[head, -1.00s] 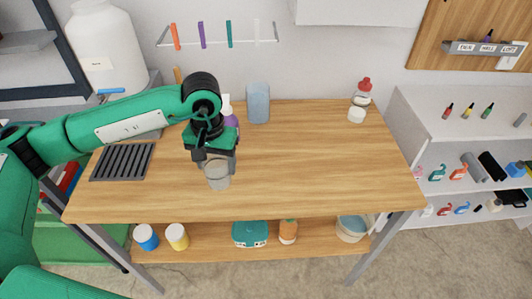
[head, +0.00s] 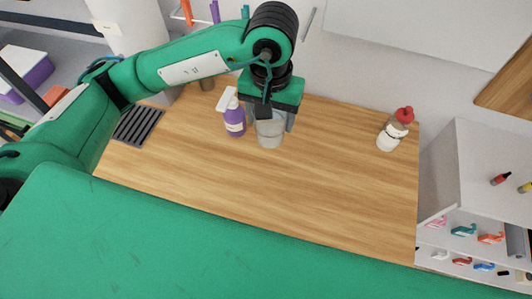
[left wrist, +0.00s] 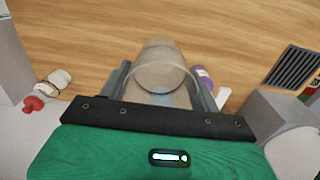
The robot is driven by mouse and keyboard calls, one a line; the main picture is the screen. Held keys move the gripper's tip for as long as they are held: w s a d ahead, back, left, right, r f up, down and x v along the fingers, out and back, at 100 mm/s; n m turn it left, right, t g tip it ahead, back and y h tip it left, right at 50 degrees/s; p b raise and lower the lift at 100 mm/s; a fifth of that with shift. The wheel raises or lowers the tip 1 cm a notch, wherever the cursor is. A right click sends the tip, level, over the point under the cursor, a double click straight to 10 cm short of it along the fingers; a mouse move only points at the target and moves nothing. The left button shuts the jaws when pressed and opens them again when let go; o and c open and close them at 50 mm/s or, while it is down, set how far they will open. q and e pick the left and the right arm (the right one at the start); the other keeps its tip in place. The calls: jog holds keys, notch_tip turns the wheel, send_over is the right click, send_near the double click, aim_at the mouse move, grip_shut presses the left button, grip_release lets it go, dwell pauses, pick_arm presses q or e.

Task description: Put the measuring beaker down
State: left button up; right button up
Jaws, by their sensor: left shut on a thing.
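The measuring beaker (head: 270,133) is a clear, greyish vessel over the back part of the wooden table (head: 220,187) in the head view. My left gripper (head: 270,115) comes down on it from above and is shut on it, one finger on each side. In the left wrist view the beaker (left wrist: 160,70) sits between the two fingers (left wrist: 165,88), its round rim toward the camera. I cannot tell whether its base touches the wood. My right gripper is not in view.
A purple spray bottle (head: 233,118) stands just left of the beaker. A red-topped white bottle (head: 395,130) stands at the back right. A dark slatted rack (head: 138,125) lies at the left. The table's middle and right are clear.

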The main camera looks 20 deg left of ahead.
aim_at(270, 134)
pick_arm(q)
jog(key=f, duration=0.1)
jog(key=f+p, duration=0.1)
jog(key=f, duration=0.3)
jog(key=shift+s+p, duration=0.3)
jog(key=shift+s, duration=0.1)
notch_tip(270, 134, down, 14)
jog(key=p, duration=0.4)
jog(key=shift+w, duration=0.15)
jog(key=shift+f, duration=0.35)
jog(key=o, duration=0.9)
jog(key=shift+o, duration=0.3)
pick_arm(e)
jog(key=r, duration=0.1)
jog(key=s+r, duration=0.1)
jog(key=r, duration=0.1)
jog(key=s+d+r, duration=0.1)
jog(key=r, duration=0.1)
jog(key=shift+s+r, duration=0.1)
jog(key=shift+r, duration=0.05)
pick_arm(q)
jog(key=shift+r, duration=0.15)
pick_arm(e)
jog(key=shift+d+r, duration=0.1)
